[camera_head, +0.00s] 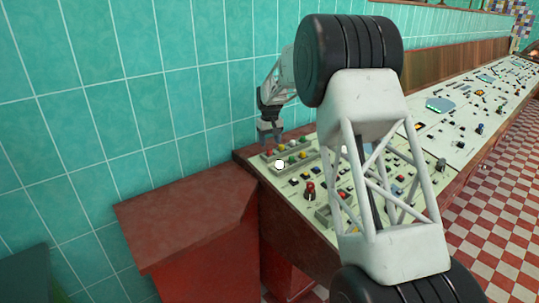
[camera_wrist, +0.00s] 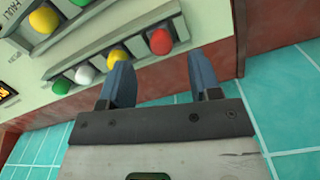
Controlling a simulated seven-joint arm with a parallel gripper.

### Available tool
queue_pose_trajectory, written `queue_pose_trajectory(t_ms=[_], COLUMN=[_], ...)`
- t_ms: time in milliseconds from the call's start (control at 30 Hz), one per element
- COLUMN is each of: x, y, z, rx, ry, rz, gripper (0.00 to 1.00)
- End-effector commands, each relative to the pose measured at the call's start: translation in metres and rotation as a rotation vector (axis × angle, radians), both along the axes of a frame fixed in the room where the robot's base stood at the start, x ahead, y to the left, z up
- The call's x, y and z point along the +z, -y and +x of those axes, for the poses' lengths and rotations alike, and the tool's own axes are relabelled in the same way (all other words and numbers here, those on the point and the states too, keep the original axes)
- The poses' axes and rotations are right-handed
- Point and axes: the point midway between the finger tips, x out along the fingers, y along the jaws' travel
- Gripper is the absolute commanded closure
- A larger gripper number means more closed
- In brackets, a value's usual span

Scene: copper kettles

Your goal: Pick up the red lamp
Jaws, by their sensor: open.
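The red lamp (camera_wrist: 160,40) is a round red dome at the end of a row of coloured lamps on the pale control panel. In the head view it is a small red spot (camera_head: 269,153) near the panel's back left corner, just below my gripper (camera_head: 271,139). In the wrist view my gripper (camera_wrist: 158,66) has its two blue-grey fingers apart with nothing between them. The lamp shows just past the fingertips, roughly between them. I cannot tell the exact gap.
A yellow lamp (camera_wrist: 118,53), a white lamp (camera_wrist: 85,74) and a green lamp (camera_wrist: 62,85) follow in the same row. Another yellow lamp (camera_wrist: 43,18) is in the neighbouring row. A tiled wall (camera_head: 180,100) stands close behind. A red-topped knob (camera_head: 309,187) stands nearer on the panel.

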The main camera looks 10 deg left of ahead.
Motion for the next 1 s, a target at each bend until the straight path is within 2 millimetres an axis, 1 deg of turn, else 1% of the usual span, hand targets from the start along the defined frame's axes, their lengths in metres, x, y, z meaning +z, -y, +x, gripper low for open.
queue_pose_trajectory(t_ms=[200,400,533,1000], x=[-0.025,-0.041,-0.044,-0.044], y=[-0.002,-0.001,-0.001,-0.001], z=[-0.001,-0.001,0.0,-0.001], rx=[0.0,0.0,0.0,0.0], ry=[-0.002,-0.001,0.0,-0.001], rz=[-0.001,0.0,0.0,0.0], gripper=[0.43,0.43,0.43,0.43])
